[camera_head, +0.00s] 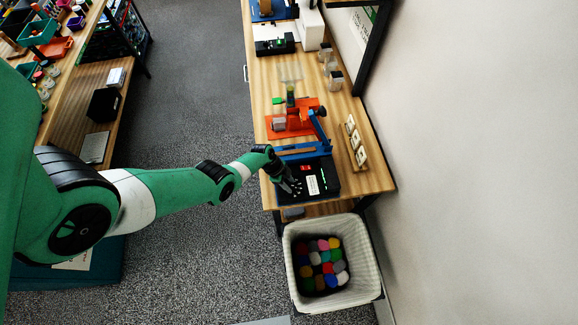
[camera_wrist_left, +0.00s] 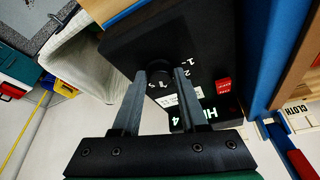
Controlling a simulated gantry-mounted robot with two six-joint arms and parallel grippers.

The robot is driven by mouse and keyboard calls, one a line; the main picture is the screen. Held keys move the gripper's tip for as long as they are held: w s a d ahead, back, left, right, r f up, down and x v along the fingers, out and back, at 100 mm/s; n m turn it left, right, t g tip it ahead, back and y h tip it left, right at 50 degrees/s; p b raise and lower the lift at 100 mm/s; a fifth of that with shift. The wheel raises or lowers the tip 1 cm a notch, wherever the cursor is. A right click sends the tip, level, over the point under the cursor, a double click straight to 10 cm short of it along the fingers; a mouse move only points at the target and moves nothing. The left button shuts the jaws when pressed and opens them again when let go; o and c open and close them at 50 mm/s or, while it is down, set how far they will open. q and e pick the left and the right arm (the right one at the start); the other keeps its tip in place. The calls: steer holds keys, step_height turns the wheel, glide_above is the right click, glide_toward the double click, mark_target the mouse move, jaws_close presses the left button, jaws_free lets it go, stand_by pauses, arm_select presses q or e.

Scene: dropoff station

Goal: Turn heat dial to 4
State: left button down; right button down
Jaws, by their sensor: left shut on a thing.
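The heat dial (camera_wrist_left: 160,78) is a dark round knob on the black heat press control box (camera_head: 325,182) at the near end of the wooden bench. My left gripper (camera_head: 288,187) reaches down to the box's left part. In the left wrist view, its two grey fingers (camera_wrist_left: 165,72) are closed on the dial, one on each side. The dial's pointer mark cannot be made out, so its setting is unclear. My right gripper is in neither view.
A red switch (camera_wrist_left: 223,85) sits on the box beside the numbers. A white basket (camera_head: 368,295) of coloured items stands on the floor at the bench's near end. The wall is on the right.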

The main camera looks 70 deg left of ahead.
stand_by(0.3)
arm_select(q)
steer(key=shift+c, duration=2.2)
jaws_free()
